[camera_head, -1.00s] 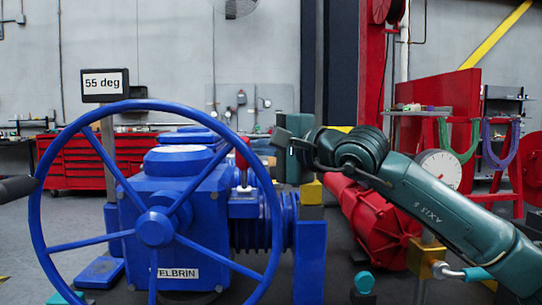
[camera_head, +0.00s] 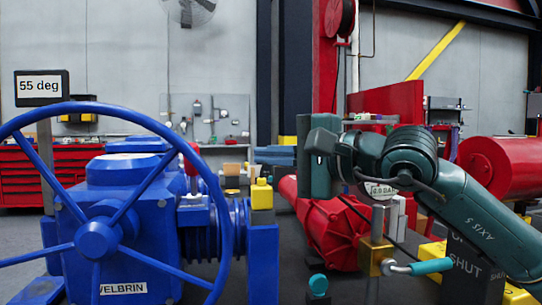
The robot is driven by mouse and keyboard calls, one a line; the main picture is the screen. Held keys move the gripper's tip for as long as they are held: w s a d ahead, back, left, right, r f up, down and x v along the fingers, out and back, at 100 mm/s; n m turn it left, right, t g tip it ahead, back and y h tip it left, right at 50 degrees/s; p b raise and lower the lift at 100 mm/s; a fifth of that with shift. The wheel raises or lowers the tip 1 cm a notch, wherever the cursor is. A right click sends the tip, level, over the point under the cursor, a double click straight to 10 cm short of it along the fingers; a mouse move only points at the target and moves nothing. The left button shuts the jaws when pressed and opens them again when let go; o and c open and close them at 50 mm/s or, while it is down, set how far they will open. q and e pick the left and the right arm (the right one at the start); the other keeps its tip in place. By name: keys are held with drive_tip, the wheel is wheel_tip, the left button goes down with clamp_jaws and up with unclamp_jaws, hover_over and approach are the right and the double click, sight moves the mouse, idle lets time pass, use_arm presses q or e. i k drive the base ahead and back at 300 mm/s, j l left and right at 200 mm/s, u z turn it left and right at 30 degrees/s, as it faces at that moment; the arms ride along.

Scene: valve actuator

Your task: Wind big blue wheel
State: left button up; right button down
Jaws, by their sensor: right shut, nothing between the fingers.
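The big blue wheel (camera_head: 227,215) is at the left, upright and facing me, its left and lower rim cut off by the picture. Its spokes meet at a blue hub (camera_head: 98,240) in front of the blue actuator body (camera_head: 155,215), which bears a VELBRIN plate. A sign (camera_head: 41,87) behind it reads 55 deg. My right gripper (camera_head: 312,150) is shut and empty, to the right of the wheel and apart from it; its fingertips are hard to make out. My left gripper is not in view.
A red machine (camera_head: 335,232) lies behind my right arm.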

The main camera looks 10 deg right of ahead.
sight(98, 238)
drive_tip(key=k, duration=1)
